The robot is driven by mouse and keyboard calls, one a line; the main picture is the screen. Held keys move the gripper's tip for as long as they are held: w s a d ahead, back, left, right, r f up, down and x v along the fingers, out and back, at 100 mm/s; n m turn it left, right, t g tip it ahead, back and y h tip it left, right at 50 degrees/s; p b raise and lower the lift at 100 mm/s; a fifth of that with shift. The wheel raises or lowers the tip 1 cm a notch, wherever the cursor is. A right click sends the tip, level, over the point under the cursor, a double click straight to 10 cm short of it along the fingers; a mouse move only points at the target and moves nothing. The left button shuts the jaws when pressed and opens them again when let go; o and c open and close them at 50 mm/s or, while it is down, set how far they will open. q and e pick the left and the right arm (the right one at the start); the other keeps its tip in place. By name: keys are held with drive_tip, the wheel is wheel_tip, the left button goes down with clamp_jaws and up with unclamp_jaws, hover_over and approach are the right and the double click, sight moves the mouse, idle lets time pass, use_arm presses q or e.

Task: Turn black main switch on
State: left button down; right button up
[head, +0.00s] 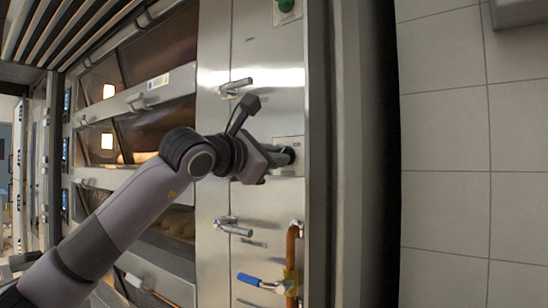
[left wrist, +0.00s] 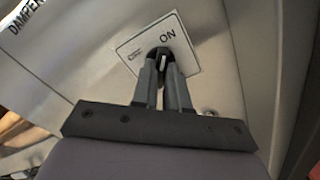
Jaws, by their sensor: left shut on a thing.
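The black main switch (left wrist: 161,58) sits on a pale label plate (left wrist: 188,45) marked ON, seen in the left wrist view. A white mark shows on the knob. My left gripper (left wrist: 162,72) is shut on the switch, with one finger on each side of the knob. In the head view my left gripper (head: 278,157) is at the steel panel, and it hides most of the switch and its plate. My right gripper is in neither view.
A green button (head: 285,5) sits high on the steel panel (head: 265,60). Metal handles (head: 236,85) (head: 233,227) stick out above and below my arm. A blue-handled valve (head: 262,283) on a copper pipe (head: 292,245) is lower down.

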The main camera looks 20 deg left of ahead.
use_arm(q)
drive_tip(key=shift+m, duration=0.5)
drive_tip(key=c, duration=1.1)
unclamp_jaws()
drive_tip(key=shift+c, duration=0.2)
drive_tip(key=b+v, duration=0.2)
drive_tip(key=v, duration=0.5)
drive_tip(key=shift+s, duration=0.1)
drive_tip(key=shift+s, duration=0.1)
